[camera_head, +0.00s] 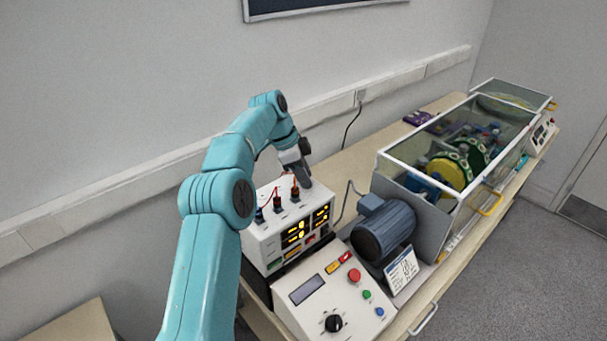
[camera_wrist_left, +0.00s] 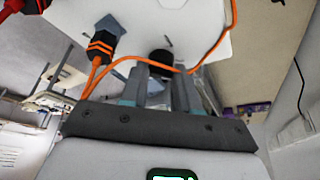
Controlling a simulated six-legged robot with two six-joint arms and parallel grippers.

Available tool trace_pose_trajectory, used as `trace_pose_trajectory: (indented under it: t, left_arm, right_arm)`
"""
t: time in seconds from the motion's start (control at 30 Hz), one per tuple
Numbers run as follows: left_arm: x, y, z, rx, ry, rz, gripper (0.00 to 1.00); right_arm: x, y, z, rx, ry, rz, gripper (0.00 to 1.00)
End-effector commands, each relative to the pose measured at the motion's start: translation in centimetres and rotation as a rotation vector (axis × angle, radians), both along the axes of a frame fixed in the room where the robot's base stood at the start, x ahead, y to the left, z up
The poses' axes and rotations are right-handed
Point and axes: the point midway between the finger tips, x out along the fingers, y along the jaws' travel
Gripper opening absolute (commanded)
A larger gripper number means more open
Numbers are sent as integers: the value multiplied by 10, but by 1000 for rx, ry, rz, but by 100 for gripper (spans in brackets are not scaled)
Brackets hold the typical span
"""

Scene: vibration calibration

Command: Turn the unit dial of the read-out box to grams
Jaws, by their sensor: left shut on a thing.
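The read-out box (camera_head: 262,241) is a white box with lit yellow displays on its front, standing on the bench. My left gripper (camera_head: 304,180) reaches down onto its top at the far right corner. In the left wrist view the gripper (camera_wrist_left: 162,78) has its fingers either side of a round black dial (camera_wrist_left: 160,56) on the white box top (camera_wrist_left: 190,20), and is shut on it. The fingers hide part of the dial, and its pointer and unit marks cannot be read. In the head view the gripper covers the dial. My right gripper is in neither view.
Several dark plugs with red and orange leads (camera_head: 278,203) stand on the box top beside the gripper; an orange lead (camera_wrist_left: 215,45) passes close to the fingers. A control panel (camera_head: 325,290), a motor (camera_head: 385,232) and a glazed machine (camera_head: 450,150) stand near. The bench behind is mostly clear.

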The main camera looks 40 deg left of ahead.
Motion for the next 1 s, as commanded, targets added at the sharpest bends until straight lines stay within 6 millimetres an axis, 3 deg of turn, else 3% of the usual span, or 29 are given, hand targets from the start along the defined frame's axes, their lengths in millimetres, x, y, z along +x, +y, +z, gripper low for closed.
trace_pose_trajectory:
  t: [0.4, 0.43, 0.5, 1.0]
  left_arm:
    - [0, -1, -2, -2, 2, -11, 0]
    - [0, -1, -2, -2, 2, -11, 33]
    - [0, -1, -2, -2, 2, -11, 55]
    - [-1, -4, 7, 0, 0, -9, 55]
  right_arm:
    - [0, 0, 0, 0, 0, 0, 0]
    - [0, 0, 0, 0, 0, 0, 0]
    - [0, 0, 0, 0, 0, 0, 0]
    - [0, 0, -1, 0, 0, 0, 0]
